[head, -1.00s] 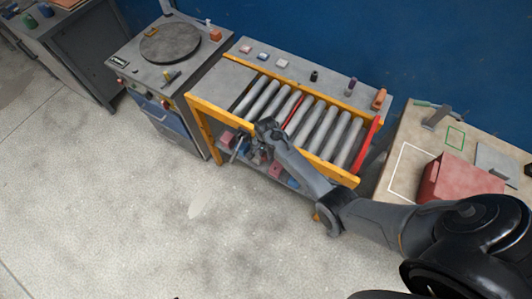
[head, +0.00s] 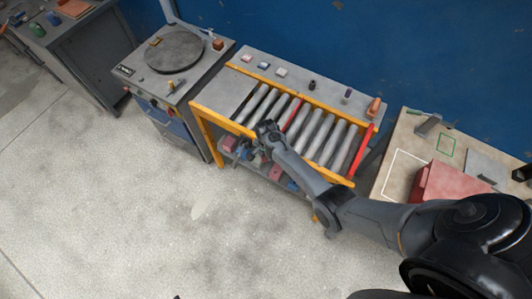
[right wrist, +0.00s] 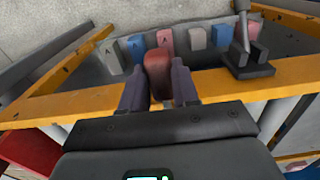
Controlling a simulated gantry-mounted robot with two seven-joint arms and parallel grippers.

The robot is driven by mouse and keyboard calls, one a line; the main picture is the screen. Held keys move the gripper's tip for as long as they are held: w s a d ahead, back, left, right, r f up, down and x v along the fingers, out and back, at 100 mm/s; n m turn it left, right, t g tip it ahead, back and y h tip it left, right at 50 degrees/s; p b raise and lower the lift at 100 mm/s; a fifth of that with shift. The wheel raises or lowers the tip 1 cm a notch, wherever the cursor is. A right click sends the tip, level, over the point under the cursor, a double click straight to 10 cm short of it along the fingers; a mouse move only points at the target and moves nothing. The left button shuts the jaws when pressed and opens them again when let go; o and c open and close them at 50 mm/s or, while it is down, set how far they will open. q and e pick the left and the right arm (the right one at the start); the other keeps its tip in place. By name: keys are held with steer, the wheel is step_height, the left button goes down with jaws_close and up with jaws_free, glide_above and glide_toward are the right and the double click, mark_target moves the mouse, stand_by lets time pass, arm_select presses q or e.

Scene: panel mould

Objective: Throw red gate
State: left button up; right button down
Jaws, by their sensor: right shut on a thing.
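The roller conveyor (head: 256,126) has a yellow frame and grey rollers. A narrow red bar (head: 293,114) lies between the rollers near the middle, and another red bar (head: 361,151) crosses the right end. I cannot tell which is the red gate. My right gripper (head: 262,143) is at the conveyor's front rail. In the right wrist view, my right gripper (right wrist: 159,86) is shut on a rounded red-brown handle (right wrist: 158,66) that stands beside the yellow rail (right wrist: 222,86). What the handle joins to is hidden. My left gripper is not in view.
A black forked bracket with a lever (right wrist: 246,58) stands close beside the handle. Several coloured blocks (right wrist: 198,39) lie on the shelf under the conveyor. A turntable cabinet (head: 172,50) is at left, and a table with a red box (head: 448,182) at right. The floor in front is clear.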

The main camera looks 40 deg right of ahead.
steer(key=shift+w+r, duration=0.1)
steer(key=shift+r, duration=0.15)
steer(key=c, duration=1.1)
jaws_free()
steer(key=shift+c, duration=0.2)
steer(key=o, duration=0.3)
steer(key=shift+f, duration=0.1)
steer(key=shift+r, duration=0.55)
step_height(320, 180, up, 10)
steer(key=p, duration=0.1)
steer(key=shift+f, duration=0.15)
